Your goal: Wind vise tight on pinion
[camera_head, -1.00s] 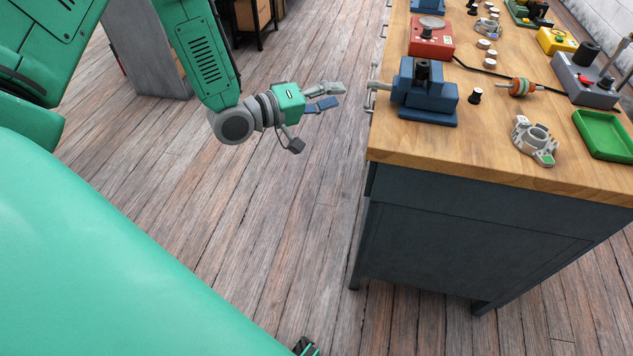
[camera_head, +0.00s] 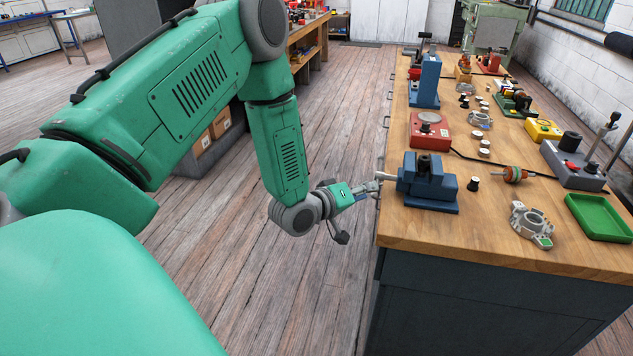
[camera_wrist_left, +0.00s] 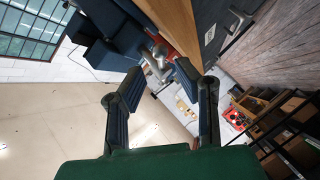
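The blue vise (camera_head: 428,187) stands at the near left edge of the wooden bench. A dark cylindrical piece, apparently the pinion (camera_head: 424,164), shows at the top of its jaws. The vise's grey screw handle (camera_head: 385,176) sticks out left over the bench edge. My left gripper (camera_head: 369,191) is beside the handle. In the left wrist view my left gripper (camera_wrist_left: 160,70) has its fingers apart, with the grey handle (camera_wrist_left: 157,60) just beyond and between the tips. I cannot tell if they touch. The vise body (camera_wrist_left: 115,40) is dark blue there. My right gripper is not in view.
On the bench (camera_head: 470,237) are a grey alternator housing (camera_head: 531,226), a green tray (camera_head: 598,217), a copper-banded rotor (camera_head: 514,174), a small black-topped knob (camera_head: 473,184), a red box (camera_head: 430,132) and a blue press (camera_head: 427,82).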

